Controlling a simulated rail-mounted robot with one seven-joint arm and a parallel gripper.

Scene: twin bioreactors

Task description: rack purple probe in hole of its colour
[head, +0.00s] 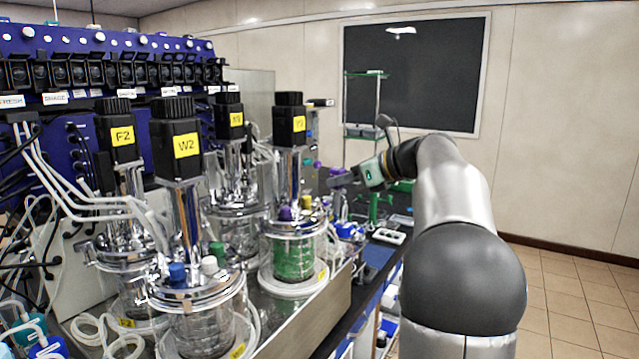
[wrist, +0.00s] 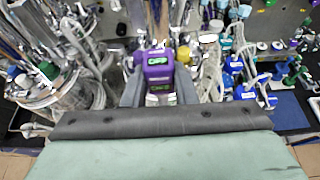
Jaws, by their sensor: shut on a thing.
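A purple probe head (wrist: 158,72) with a label is between the two grey fingers of my gripper (wrist: 160,60) in the wrist view. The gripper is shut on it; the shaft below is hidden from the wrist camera. In the head view my gripper (head: 340,179) is beyond and right of the nearer glass vessels, above the bench, with a small purple part (head: 337,171) at its tip. I cannot make out a purple-marked rack hole in either view.
A glass vessel (head: 292,255) with green contents and a purple cap (head: 286,213) stands left of my gripper. More vessels with black motor heads (head: 175,140) crowd the left. Blue-and-white holders (wrist: 250,90) stand right of the probe. A blue mat (head: 376,256) lies on the bench.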

